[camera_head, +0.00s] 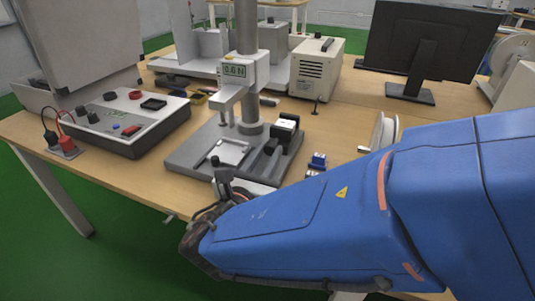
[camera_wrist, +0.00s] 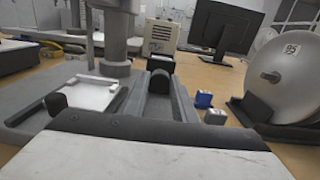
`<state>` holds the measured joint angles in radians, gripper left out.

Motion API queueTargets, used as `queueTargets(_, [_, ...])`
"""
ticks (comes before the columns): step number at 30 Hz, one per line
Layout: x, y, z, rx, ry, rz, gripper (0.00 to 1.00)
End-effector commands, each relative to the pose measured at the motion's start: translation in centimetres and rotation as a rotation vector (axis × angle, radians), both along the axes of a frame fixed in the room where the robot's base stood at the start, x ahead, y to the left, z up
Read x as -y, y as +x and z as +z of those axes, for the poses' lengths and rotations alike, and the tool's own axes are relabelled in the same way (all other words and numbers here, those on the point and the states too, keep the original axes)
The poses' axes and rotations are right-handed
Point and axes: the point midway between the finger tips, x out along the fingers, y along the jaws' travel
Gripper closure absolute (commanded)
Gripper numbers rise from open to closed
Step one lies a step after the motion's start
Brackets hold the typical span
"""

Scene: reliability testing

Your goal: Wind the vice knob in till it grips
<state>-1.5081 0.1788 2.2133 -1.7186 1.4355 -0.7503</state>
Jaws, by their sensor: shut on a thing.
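The vice (camera_head: 268,150) sits on the grey base plate of a force test stand, with a dark block (camera_head: 286,127) at its far end. In the wrist view the vice's grey channel (camera_wrist: 158,108) runs away from me to that block (camera_wrist: 160,64). My gripper (camera_head: 224,183) is at the near edge of the base plate, shut on the vice knob. The knob itself is hidden behind my gripper and wrist. Whether the jaws touch a part cannot be told. A white plate (camera_head: 232,152) with a small black knob (camera_head: 214,160) beside it lies left of the vice.
The stand's column (camera_head: 248,65) and force gauge (camera_head: 235,71) rise behind the vice. A control box (camera_head: 125,120) stands left. Small blue items (camera_head: 317,161) and a reel (camera_head: 383,132) are on the right. Bench is clear between the control box and stand.

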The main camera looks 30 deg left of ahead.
Motion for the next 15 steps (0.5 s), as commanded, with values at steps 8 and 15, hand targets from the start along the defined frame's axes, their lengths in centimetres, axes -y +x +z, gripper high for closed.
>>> queueTargets(8, [0.00,-0.02,-0.03,-0.016,0.147,0.001,0.98])
queueTargets(15, [0.01,-0.03,-0.07,-0.040,0.362,0.000,0.98])
